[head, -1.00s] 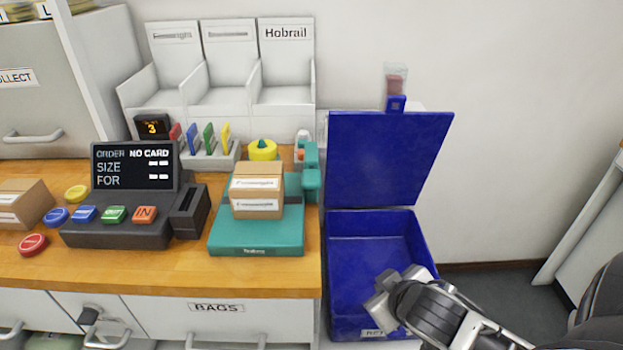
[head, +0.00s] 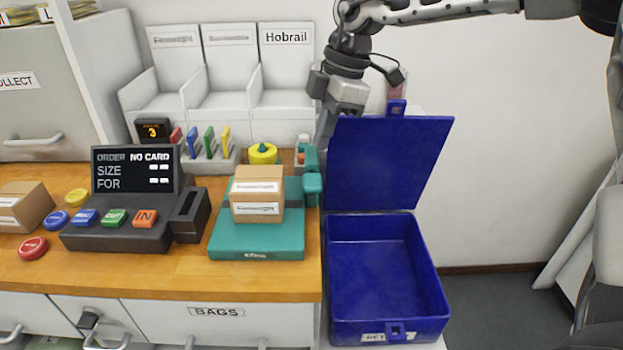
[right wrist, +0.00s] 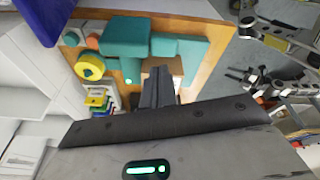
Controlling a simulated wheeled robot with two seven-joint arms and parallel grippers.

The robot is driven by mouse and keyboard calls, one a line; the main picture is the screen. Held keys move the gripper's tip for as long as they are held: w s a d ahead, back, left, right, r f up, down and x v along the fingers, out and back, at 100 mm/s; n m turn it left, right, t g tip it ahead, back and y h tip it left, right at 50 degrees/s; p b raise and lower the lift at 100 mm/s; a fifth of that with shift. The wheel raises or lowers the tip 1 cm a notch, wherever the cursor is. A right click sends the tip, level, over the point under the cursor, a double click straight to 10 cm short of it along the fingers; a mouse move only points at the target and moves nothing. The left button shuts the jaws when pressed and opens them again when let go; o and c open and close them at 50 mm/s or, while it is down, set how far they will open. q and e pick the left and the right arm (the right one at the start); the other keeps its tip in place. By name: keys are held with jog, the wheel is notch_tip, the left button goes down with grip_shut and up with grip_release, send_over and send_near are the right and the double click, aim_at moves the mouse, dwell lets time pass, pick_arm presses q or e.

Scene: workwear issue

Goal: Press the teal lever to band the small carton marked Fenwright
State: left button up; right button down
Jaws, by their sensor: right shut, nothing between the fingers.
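The teal banding machine (head: 230,240) stands at the counter's right end; its teal lever (head: 313,184) is at the right side. A small brown carton (head: 257,192) sits on the teal base, with white labels on its top and front; the print is too blurred to read. My right gripper (head: 325,130) is shut and empty, pointing down above and behind the lever, apart from it in the head view. In the right wrist view the shut fingers (right wrist: 158,88) are in front of the teal machine (right wrist: 190,52) and partly cover the carton (right wrist: 176,67).
A blue box (head: 385,285) with raised lid stands right of the counter, its lid close to my right gripper. A yellow-topped round item (head: 262,153) and coloured cards (head: 208,140) stand behind the machine. A dark console (head: 130,232) with buttons is to the left.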

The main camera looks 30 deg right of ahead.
pick_arm(q)
jog(key=shift+s, duration=0.15)
pick_arm(e)
jog(key=shift+s+a+r+g+h, duration=0.15)
jog(key=shift+a+r+g+h, duration=0.15)
jog(key=shift+r+g+h, duration=0.35)
jog(key=shift+t, duration=0.25)
jog(key=shift+a+f+b, duration=0.1)
jog(key=shift+f+b, duration=0.2)
jog(key=shift+f, duration=0.15)
jog(key=b, duration=0.2)
send_over(315, 180)
jog(key=f, duration=0.4)
jog(key=shift+d+f, duration=0.1)
jog(key=shift+d, duration=0.2)
jog(key=shift+a+f+b, duration=0.1)
jog(key=shift+f+b, duration=0.2)
jog(key=shift+f, duration=0.55)
pick_arm(q)
jog(key=shift+w+d+f+t, duration=0.3)
jog(key=shift+w+d+f, duration=0.05)
jog(key=shift+w+f, duration=0.05)
jog(key=shift+s, duration=0.1)
